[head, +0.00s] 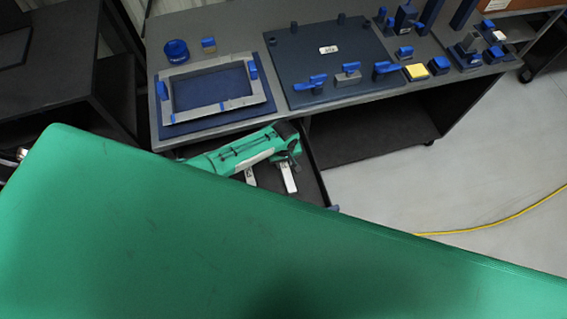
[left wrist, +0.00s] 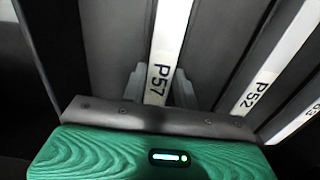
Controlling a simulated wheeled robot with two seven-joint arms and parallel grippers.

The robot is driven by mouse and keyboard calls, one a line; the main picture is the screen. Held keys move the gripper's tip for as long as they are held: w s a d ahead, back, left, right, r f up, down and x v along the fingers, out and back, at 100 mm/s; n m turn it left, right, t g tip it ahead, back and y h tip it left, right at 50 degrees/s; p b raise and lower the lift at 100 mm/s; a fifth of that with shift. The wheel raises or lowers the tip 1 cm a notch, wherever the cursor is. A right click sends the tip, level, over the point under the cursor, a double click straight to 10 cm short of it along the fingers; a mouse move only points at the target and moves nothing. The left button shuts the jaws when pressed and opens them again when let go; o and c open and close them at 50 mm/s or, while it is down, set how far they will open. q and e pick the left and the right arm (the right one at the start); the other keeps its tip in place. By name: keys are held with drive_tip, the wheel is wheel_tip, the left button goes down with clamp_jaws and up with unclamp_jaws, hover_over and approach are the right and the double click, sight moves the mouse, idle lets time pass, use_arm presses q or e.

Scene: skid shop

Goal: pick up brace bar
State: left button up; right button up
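The brace bar is likely the white bar labelled P57 (left wrist: 165,40), which runs between the two grey fingers of my left gripper (left wrist: 159,88) in the left wrist view. The fingers stand close at both its sides; whether they press on it is unclear. A second white bar, P52 (left wrist: 258,92), lies to its right, with another labelled bar beyond at the edge. In the head view, my left gripper is over the dark drawer under the bench, with white bars (head: 288,177) showing below it. Its fingertips are hidden there. My right gripper is not in view.
The grey bench (head: 225,22) carries a grey rectangular frame (head: 212,64) on a blue base, a dark blue plate (head: 345,50) with blue clamps, and a yellow block (head: 417,71). A yellow cable (head: 490,223) crosses clear floor at right. My green arm blocks the foreground.

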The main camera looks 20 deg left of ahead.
use_arm(q)
drive_tip(key=c, duration=0.5)
drive_tip(key=shift+c, duration=0.2)
drive_tip(key=shift+a+r, duration=0.1)
drive_tip(key=shift+r, duration=0.05)
